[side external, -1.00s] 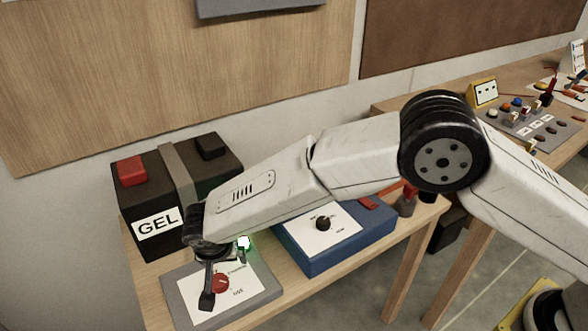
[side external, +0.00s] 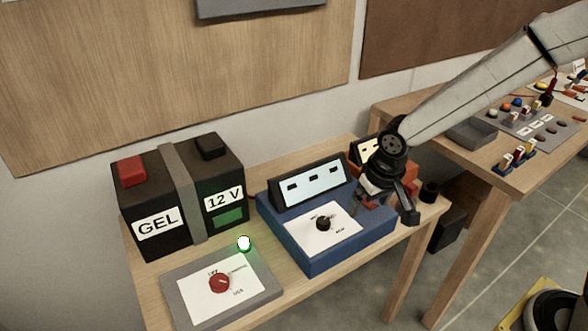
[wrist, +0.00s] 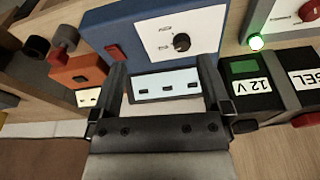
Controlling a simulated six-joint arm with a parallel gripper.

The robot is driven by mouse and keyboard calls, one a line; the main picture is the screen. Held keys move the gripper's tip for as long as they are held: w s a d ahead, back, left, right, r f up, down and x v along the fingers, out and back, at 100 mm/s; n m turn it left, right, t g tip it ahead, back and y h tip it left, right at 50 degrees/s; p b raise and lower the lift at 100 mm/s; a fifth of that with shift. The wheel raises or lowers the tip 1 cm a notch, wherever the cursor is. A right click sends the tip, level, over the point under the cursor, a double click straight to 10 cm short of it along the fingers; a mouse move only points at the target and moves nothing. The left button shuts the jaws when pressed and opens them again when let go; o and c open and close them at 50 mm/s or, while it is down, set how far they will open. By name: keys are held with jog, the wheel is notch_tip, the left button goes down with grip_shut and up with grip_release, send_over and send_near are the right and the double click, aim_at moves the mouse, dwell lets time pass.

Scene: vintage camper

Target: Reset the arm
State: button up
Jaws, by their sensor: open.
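My gripper (side external: 386,205) is open and empty, fingers pointing down, above the right end of the blue unit (side external: 318,262) in the side view. The blue unit has a white panel with a black knob (side external: 323,223). I cannot tell whether a finger touches the unit.
A black GEL 12 V battery (side external: 158,190) stands at the left. A grey panel (side external: 262,296) with a red knob (side external: 219,283) and a lit green lamp (side external: 244,243) lies in front. An orange device (wrist: 76,73) sits beside the blue unit. Another bench (side external: 520,178) holds small parts.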

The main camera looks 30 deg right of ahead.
jog(key=s+d+n, duration=0.1)
jog(key=s+d, duration=0.5)
jog(key=s, duration=0.3)
jog(key=shift+d, duration=0.3)
jog(key=shift+r, duration=0.1)
jog(key=shift+c, duration=0.2)
